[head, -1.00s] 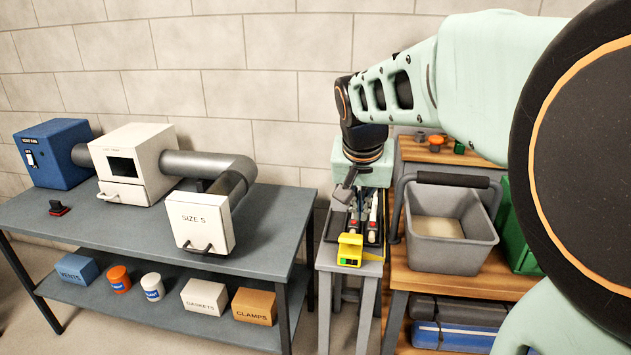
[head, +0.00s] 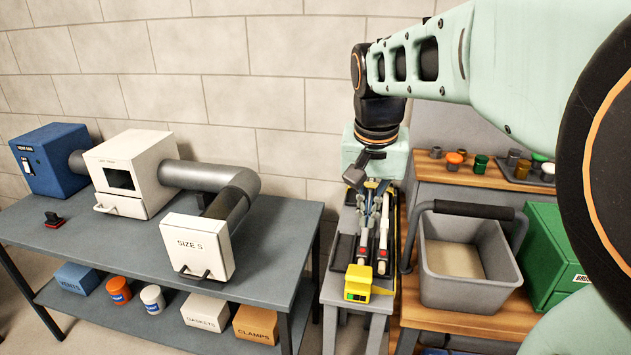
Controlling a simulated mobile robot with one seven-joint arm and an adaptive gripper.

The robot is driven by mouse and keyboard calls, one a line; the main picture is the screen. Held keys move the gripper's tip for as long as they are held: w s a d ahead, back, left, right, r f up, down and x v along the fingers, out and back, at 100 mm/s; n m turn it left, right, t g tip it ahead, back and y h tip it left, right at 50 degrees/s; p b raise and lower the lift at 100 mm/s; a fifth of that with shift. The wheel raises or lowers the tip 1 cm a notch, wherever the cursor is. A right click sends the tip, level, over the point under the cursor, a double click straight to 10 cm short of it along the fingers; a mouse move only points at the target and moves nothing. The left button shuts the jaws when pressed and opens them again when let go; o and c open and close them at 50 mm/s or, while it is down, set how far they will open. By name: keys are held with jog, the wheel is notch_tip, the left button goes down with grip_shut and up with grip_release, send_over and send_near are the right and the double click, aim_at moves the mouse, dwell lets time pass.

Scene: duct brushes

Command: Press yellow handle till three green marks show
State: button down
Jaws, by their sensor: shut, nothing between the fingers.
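The yellow handle (head: 358,276) is on the near end of a dark tool tray on a narrow grey stand, in the middle of the head view. Its front face carries a small dark panel with green on it; how many green marks show is too small to tell. My gripper (head: 368,222) points down over the tray, behind the yellow handle and apart from it. Its fingers are shut and empty. White tools with red parts (head: 383,250) lie in the tray beside and below the fingers.
A grey bucket (head: 465,260) with a raised black handle stands close at right, on a wooden bench. A wall is behind.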

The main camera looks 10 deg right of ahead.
jog(key=b, duration=0.1)
send_over(361, 275)
jog(key=x, duration=0.6)
jog(key=s+x, duration=0.1)
jog(key=x, duration=0.2)
jog(key=shift+s+a+f, duration=0.1)
jog(key=shift+a+f, duration=0.1)
jog(key=shift+f, duration=0.05)
jog(key=f, duration=0.1)
jog(key=s+f, duration=0.1)
jog(key=f, duration=0.1)
jog(key=shift+s+a+b, duration=0.15)
jog(key=shift+a+b, duration=0.05)
jog(key=shift+b, duration=0.1)
jog(key=shift+s+a+f, duration=0.1)
jog(key=shift+s+f, duration=0.15)
jog(key=shift+f, duration=0.2)
jog(key=shift+f+b, duration=0.15)
jog(key=shift+b, duration=0.15)
